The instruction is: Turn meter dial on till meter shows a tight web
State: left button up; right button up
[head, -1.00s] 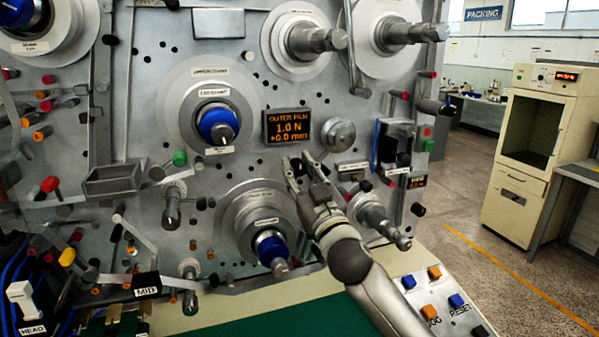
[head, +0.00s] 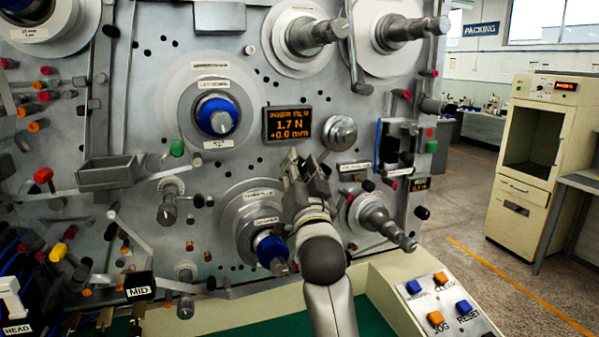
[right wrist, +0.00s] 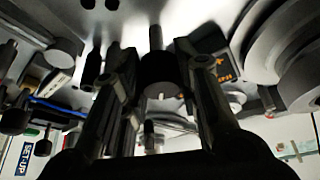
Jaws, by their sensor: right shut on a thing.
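The meter (head: 289,125) is a dark screen on the machine's face with orange text. It seems to read INNER FILM, 1.7 N, +0.0 mm. It also shows partly, tilted, in the right wrist view (right wrist: 214,62). My right gripper (head: 303,163) is just below the meter, fingers pointing at the panel. In the right wrist view its fingers stand either side of a dark round knob, the meter dial (right wrist: 160,76), and are shut on it. In the head view the gripper hides the dial. My left gripper is out of view.
Blue-hubbed spindles (head: 217,116) and (head: 272,250) stick out left of and below my right gripper. A metal spindle (head: 382,220) is close on its right, and a round metal knob (head: 340,133) above right. A button box (head: 440,300) stands at the lower right.

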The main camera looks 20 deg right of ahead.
jog(key=shift+m, duration=0.3)
jog(key=o, duration=1)
notch_tip(320, 180, up, 10)
jog(key=shift+a+f, duration=0.15)
